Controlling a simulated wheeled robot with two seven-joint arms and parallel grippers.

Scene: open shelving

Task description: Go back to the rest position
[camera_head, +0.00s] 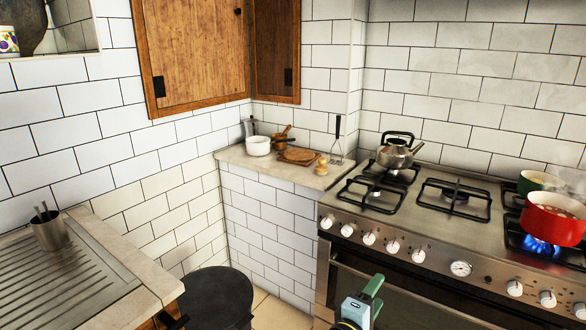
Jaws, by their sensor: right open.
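My right gripper (366,297) shows at the bottom edge, right of centre, in front of the stove. It is open, with a green finger on its upper side, and I see nothing between its fingers. Most of its arm is out of the picture. My left gripper is not in view.
The stove (420,213) has a steel kettle (397,153), a red pot (552,222) over a blue flame and a green pot (541,183). A corner counter (240,158) holds a white pot and wooden items. A black bin (215,300) stands below. A steel cup (48,230) sits on the drainboard (60,275).

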